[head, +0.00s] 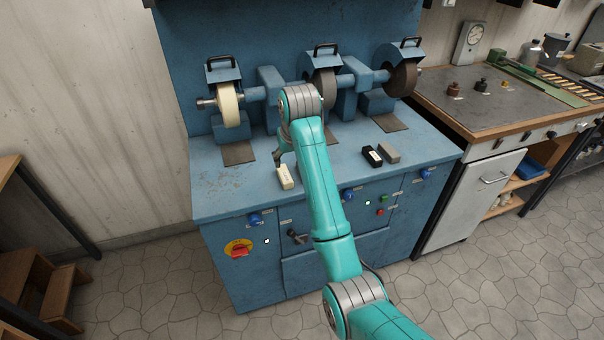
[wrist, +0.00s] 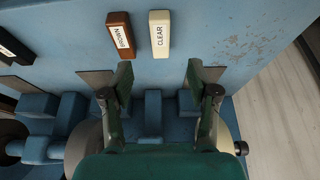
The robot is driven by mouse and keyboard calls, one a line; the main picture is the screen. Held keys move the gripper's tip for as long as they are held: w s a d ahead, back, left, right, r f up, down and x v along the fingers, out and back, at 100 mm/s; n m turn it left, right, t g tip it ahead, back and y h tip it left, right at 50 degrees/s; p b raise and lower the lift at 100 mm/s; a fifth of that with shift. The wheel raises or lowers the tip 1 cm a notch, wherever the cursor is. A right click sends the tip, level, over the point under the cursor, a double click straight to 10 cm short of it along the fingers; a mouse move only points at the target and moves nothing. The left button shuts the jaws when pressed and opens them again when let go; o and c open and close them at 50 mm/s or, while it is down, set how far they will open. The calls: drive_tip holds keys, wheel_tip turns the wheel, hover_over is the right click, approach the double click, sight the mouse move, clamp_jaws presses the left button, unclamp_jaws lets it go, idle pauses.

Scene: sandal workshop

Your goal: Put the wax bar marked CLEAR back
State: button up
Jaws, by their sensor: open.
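The cream wax bar marked CLEAR (wrist: 159,34) lies on the blue bench top in the wrist view. It also shows in the head view (head: 285,177), at the left front of the machine. My gripper (wrist: 159,76) is open and empty. In the wrist view its two fingers stand to either side of the bar's line, with the bar just beyond the fingertips and apart from them. In the head view my arm covers most of the gripper; one dark finger shows behind the bar.
A brown bar marked BROWN (wrist: 120,35) lies close beside the CLEAR bar; my arm hides it in the head view. A black bar (head: 372,156) and a grey bar (head: 389,152) lie farther right. Wheels, including a pale one (head: 228,104), stand behind on the blue machine (head: 225,200).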

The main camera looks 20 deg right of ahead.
drive_tip(key=shift+r, duration=0.1)
drive_tip(key=s+f+t, duration=0.2)
drive_tip(key=s+f, duration=0.7)
drive_tip(key=f, duration=0.4)
drive_tip(key=s+f+t, duration=0.2)
drive_tip(key=s+f, duration=0.7)
drive_tip(key=f, duration=0.4)
drive_tip(key=s+t, duration=0.3)
drive_tip(key=s, duration=2.3)
drive_tip(key=s+r+t, duration=0.3)
drive_tip(key=s+r, duration=1.2)
drive_tip(key=s, duration=0.1)
drive_tip(key=shift+s+r, duration=0.15)
